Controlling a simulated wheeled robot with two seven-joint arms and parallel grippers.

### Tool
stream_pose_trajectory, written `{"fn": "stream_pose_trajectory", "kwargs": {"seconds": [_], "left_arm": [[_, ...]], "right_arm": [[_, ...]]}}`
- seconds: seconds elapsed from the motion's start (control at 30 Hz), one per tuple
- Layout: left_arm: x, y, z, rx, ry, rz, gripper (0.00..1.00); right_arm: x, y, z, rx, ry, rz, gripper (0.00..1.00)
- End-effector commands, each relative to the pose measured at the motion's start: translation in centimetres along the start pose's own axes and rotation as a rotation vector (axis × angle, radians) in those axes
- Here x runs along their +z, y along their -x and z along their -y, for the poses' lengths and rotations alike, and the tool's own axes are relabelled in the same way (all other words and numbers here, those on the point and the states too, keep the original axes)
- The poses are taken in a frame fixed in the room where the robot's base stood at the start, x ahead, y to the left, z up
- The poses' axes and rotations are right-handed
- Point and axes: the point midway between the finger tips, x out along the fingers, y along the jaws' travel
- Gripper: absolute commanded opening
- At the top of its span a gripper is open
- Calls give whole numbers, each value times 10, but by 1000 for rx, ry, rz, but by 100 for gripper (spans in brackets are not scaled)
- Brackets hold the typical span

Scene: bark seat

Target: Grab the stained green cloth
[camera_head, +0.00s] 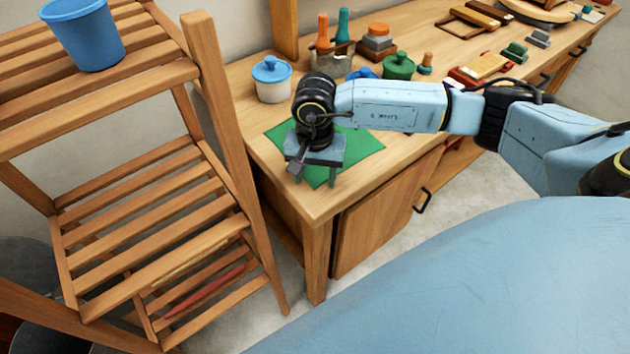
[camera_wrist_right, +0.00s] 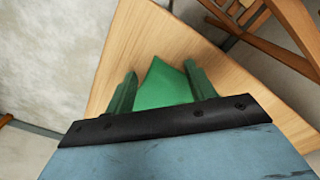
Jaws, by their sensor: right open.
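The green cloth (camera_head: 358,150) lies flat on the near left end of the wooden workbench, partly hidden under my right arm. No stain can be made out on it. My right gripper (camera_head: 315,176) points down over the front part of the cloth, with its jaws open. In the right wrist view the cloth (camera_wrist_right: 163,86) shows between the two spread fingers of the gripper (camera_wrist_right: 160,78). I cannot tell whether the fingertips touch the cloth. My left gripper is out of view.
A white pot with a blue lid (camera_head: 271,80) and a green lidded pot (camera_head: 398,67) stand behind the cloth. A slatted wooden shelf (camera_head: 150,200) with a blue bucket (camera_head: 82,34) stands left of the workbench (camera_head: 320,205). Tools and blocks lie farther along the bench.

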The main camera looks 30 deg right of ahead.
Motion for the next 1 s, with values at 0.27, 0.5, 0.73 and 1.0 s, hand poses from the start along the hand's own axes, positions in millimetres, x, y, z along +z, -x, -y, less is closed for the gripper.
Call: {"fn": "stream_pose_trajectory", "kwargs": {"seconds": [0.27, 0.5, 0.73, 1.0], "left_arm": [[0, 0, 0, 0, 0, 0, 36], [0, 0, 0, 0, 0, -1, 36], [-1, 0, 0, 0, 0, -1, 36], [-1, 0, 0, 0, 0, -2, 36]], "right_arm": [[0, -1, 0, 1, 0, 1, 36], [1, -1, 0, 1, 1, 1, 20], [1, -1, 0, 1, 1, 2, 5], [1, -2, 0, 1, 1, 2, 0]]}}
